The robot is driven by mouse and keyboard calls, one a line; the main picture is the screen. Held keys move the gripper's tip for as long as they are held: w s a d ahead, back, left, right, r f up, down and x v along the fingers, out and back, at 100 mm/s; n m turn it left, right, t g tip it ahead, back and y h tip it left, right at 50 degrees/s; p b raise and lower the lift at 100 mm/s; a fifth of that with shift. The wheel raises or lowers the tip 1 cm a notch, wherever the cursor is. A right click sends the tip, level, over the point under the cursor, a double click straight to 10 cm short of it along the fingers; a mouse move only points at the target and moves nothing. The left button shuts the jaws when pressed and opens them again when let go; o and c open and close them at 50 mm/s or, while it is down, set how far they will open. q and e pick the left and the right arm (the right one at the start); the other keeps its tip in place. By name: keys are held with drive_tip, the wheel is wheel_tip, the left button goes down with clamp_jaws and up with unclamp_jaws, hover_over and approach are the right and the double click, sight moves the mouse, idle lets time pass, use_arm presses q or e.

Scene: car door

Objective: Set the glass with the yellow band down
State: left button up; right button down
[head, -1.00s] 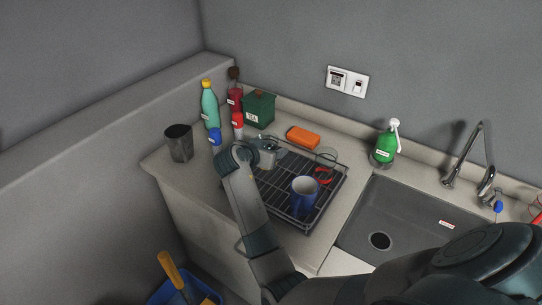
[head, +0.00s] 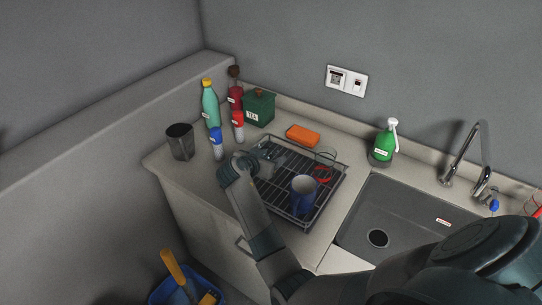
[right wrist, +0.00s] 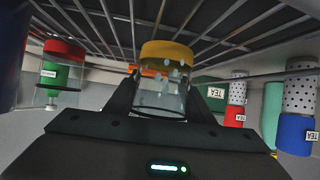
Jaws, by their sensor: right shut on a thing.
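My right gripper (head: 268,155) is over the left back part of the black wire dish rack (head: 317,222). It is shut on the glass with the yellow band, seen between the fingers in the right wrist view (right wrist: 163,75). That view is upside down, with the yellow band against the rack wires. I cannot tell whether the glass touches the rack. Droplet-like spots show on the glass. In the head view my wrist and fingers mostly hide it. My left gripper is not in view.
A blue mug (head: 303,196) and a glass with a red band (head: 323,172) stand on the rack. An orange sponge (head: 302,135), a green tin (head: 259,108) and several bottles stand behind and left. A grey cup (head: 180,142) is at the counter's left end. The sink (head: 400,215) is right.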

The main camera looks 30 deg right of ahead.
drive_tip(key=shift+f, duration=0.1)
drive_tip(key=shift+f+b, duration=0.25)
drive_tip(key=shift+b, duration=0.1)
drive_tip(key=c, duration=0.8)
unclamp_jaws()
drive_tip(key=shift+r, duration=0.1)
drive_tip(key=shift+r, duration=0.15)
